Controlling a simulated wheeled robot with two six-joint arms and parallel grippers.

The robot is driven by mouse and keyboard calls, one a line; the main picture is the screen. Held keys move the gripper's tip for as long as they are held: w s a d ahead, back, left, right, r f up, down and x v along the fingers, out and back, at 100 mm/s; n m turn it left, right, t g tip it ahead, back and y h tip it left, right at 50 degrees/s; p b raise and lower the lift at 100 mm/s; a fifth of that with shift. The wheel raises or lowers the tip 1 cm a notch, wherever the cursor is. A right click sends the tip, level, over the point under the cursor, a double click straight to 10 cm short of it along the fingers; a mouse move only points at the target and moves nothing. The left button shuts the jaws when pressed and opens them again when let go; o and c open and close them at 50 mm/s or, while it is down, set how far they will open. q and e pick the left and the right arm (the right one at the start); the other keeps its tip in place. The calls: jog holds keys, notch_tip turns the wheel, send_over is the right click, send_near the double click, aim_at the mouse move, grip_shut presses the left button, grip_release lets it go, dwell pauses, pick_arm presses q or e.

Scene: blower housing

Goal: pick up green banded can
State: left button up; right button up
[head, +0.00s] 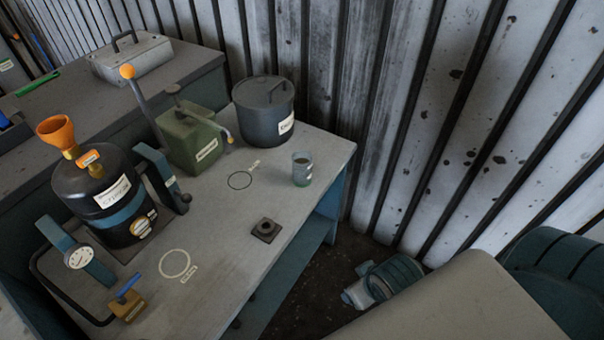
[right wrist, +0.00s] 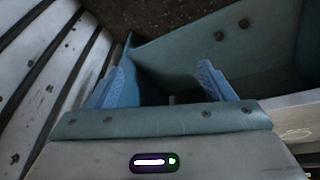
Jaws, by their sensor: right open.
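My left gripper is in neither view.
A dark lidded pot (head: 264,105) and a green jerrycan (head: 192,140) stand behind the can. A black tank with an orange funnel (head: 55,131) stands at left. A dark square block (head: 266,230) lies nearer. A corrugated wall (head: 440,110) bounds the right side. The bench between is mostly clear.

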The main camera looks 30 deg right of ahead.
jog(key=w+d+f+m+t+h, duration=0.1)
jog(key=w+d+t, duration=0.2)
jog(key=w, duration=0.4)
jog(key=w+d+m+t+h, duration=0.1)
jog(key=w+d+t, duration=0.2)
jog(key=w, duration=0.4)
jog(key=n+t+y, duration=0.3)
jog(key=t+y, duration=0.2)
jog(key=t, duration=0.3)
send_near(308, 172)
jog(key=w, duration=0.2)
jog(key=w+p, duration=0.1)
jog(key=w, duration=0.1)
jog(key=w+a+p, duration=0.1)
jog(key=w, duration=0.1)
jog(key=shift+w+r+p, duration=0.1)
jog(key=shift+w+p, duration=0.05)
jog(key=shift+p, duration=0.2)
jog(key=shift+w, duration=0.9)
jog(key=shift+w+a+f+p, duration=0.15)
jog(key=shift+w+a+p, duration=0.05)
jog(key=shift+w, duration=1)
jog(key=shift+w+a+f+p, duration=0.15)
jog(key=shift+w, duration=1)
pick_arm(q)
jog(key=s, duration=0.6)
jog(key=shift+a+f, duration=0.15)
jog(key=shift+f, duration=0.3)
pick_arm(e)
jog(key=c, duration=1.1)
